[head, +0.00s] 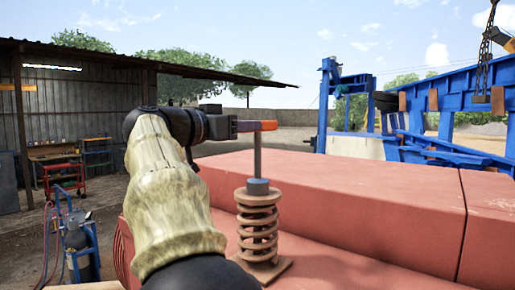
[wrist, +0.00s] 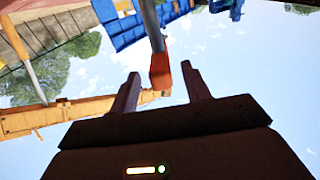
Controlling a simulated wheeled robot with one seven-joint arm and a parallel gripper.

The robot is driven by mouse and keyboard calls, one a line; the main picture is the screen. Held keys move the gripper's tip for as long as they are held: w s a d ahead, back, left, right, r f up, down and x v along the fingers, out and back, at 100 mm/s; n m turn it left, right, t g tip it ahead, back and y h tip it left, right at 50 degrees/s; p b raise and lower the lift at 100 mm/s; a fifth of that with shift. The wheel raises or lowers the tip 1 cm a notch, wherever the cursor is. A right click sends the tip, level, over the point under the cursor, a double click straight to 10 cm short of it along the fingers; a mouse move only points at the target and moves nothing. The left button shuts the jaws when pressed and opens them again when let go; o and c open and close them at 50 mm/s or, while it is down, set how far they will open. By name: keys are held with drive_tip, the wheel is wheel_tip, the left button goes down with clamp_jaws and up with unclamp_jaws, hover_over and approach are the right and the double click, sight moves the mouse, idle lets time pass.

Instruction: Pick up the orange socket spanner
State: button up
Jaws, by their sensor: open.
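The orange socket spanner has an orange handle (head: 265,126) and a grey shaft (head: 257,155). In the head view it stands upright, its lower end at the top of a rusty coil spring (head: 258,222). My gripper (head: 250,126) reaches in from the left at handle height. In the wrist view the spanner's orange end (wrist: 161,73) shows between the two dark fingers of my gripper (wrist: 160,71), with a gap on both sides. The fingers are apart and hold nothing. The socket end is not clear in the wrist view.
The spring stands on a plate beside a large red machine block (head: 370,205). Blue crusher framework (head: 450,95) is at the right, with a hanging chain (head: 485,50). A shed (head: 70,110), a red trolley (head: 65,175) and a blue cylinder cart (head: 78,240) are at the left.

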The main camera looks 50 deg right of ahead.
drive_tip(key=d+p, duration=0.1)
drive_tip(key=d, duration=0.3)
drive_tip(key=shift+p, duration=0.3)
drive_tip(key=shift+a, duration=0.1)
drive_tip(key=shift+c, duration=0.2)
clamp_jaws()
